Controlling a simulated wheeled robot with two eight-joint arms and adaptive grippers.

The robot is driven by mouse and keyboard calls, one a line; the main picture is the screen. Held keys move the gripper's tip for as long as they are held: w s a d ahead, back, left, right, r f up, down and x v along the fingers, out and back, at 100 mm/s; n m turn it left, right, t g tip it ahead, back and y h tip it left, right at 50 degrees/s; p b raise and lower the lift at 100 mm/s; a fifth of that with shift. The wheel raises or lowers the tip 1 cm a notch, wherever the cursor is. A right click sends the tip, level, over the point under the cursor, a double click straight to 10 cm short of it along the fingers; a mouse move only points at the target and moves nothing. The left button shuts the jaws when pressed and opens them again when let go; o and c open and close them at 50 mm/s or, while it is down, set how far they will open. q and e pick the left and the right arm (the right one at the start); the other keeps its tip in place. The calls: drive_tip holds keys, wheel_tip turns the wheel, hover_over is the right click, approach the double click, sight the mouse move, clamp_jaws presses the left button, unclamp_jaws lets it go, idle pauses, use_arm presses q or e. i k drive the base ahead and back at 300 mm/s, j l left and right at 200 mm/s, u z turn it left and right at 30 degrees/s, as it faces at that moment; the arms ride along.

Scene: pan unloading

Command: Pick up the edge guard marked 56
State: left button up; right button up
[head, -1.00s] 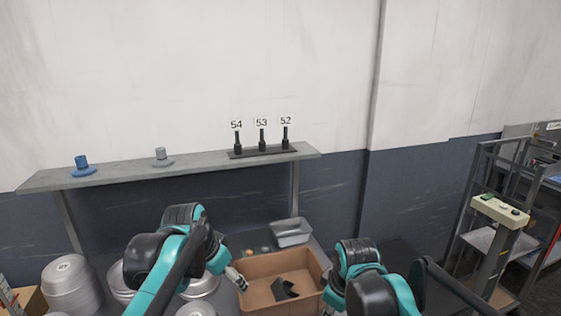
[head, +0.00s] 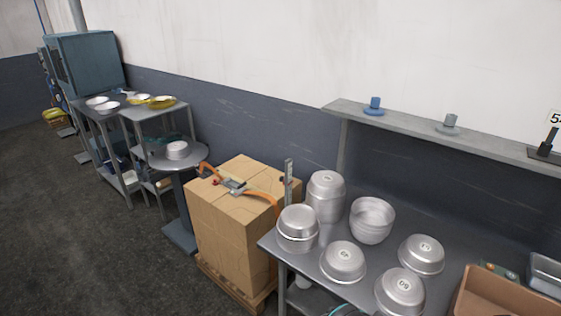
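I can make out no edge guard marked 56 in the head view. A carton stack (head: 232,222) on a pallet has an orange strap with a metal strapping tool (head: 236,186) on top. An open brown box (head: 490,296) is cut off at the lower right, and its contents are mostly out of the picture. Neither of my grippers is in view. A bit of teal, perhaps my arm, shows at the bottom edge.
Several metal pans (head: 342,261) stand on the grey table (head: 273,242), some with small labels. A shelf (head: 408,118) above holds a blue spindle (head: 374,106) and a grey one (head: 449,124). A round stand (head: 157,160) and benches are at left. Floor is free at left.

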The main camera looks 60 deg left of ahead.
sight(205, 174)
drive_tip(key=u, duration=2.5)
drive_tip(key=i+j+z, duration=0.1)
drive_tip(key=i+j, duration=0.15)
drive_tip(key=i, duration=0.3)
drive_tip(key=i+j+z, duration=0.1)
drive_tip(key=i+j, duration=0.2)
drive_tip(key=i, duration=0.3)
drive_tip(key=i+j+z, duration=0.1)
drive_tip(key=i+j, duration=0.2)
drive_tip(key=i, duration=0.25)
drive_tip(key=i+j+z, duration=0.1)
drive_tip(key=i+j, duration=0.25)
drive_tip(key=i, duration=0.15)
